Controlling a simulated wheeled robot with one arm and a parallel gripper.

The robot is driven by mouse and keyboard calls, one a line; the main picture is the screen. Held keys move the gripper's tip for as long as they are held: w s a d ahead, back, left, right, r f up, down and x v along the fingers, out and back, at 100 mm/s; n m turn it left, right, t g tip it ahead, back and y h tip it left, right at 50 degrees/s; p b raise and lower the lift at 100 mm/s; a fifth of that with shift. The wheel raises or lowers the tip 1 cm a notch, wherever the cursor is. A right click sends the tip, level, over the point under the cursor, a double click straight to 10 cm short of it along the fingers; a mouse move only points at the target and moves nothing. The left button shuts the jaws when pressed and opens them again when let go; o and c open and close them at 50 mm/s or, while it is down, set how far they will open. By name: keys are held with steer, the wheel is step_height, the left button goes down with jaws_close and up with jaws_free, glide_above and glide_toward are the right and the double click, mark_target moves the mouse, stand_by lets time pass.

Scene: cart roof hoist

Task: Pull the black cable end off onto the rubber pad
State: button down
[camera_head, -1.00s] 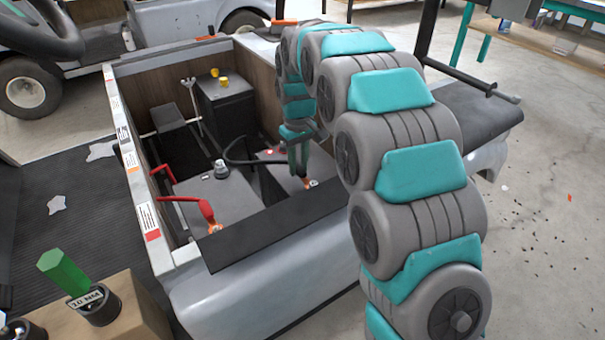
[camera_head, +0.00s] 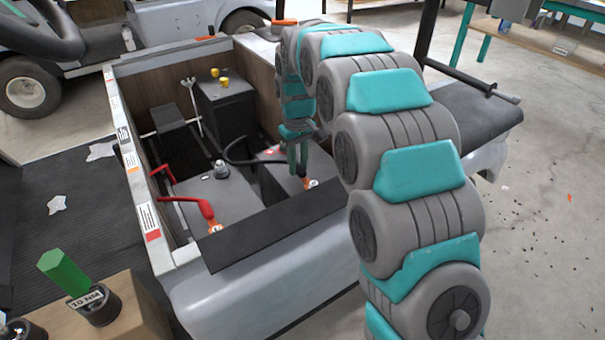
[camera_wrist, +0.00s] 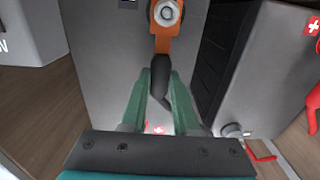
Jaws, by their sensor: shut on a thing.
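My gripper (camera_head: 298,160) reaches down into the cart's open bay. In the wrist view its two green fingers (camera_wrist: 160,88) are shut on the black cable end (camera_wrist: 161,70), one on each side. The cable end's orange lug (camera_wrist: 161,44) sits at a silver bolt post (camera_wrist: 167,12) on the grey battery top (camera_wrist: 100,60). The lug also shows below the fingertips in the head view (camera_head: 307,183). The black cable (camera_head: 240,160) arches left from the gripper. A flat black slab (camera_head: 270,232), perhaps the rubber pad, lies along the bay's near edge.
A red cable (camera_head: 205,208) with an orange lug stands on the left battery. A red-handled part (camera_head: 165,172) is at the left wall. Yellow caps (camera_head: 219,73) sit on a black box (camera_head: 225,98) behind. A green-handled tool (camera_head: 63,272) stands on a wooden block at lower left.

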steer(key=shift+w+a+p, duration=0.35)
steer(key=shift+w+a, duration=0.3)
steer(key=shift+w, duration=0.3)
steer(key=shift+w+a+p, duration=0.35)
steer(key=shift+w+a, duration=0.3)
steer(key=shift+w, duration=0.25)
